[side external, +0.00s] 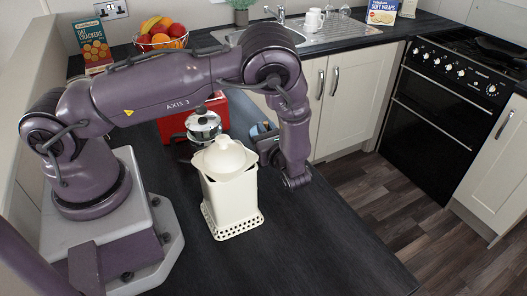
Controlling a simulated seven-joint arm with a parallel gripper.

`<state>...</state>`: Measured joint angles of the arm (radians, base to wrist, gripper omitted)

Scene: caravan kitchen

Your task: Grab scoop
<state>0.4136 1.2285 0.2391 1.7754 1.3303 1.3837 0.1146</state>
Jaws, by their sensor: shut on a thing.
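My gripper (266,146) is at the end of the downturned arm, just right of and behind the cream canister. It is shut on a small blue-grey thing (262,129), most likely the scoop, mostly hidden by the jaws and wrist. Its full shape cannot be made out. I cannot tell whether it touches the worktop. The cream canister (230,195) with a domed lid stands upright on the dark worktop, in a perforated base.
A glass-and-metal pot (203,125) and a red box-like appliance (174,124) stand behind the canister. A fruit bowl (162,41) and cracker box (91,46) are at the back. The dark worktop (310,248) is clear at the front right.

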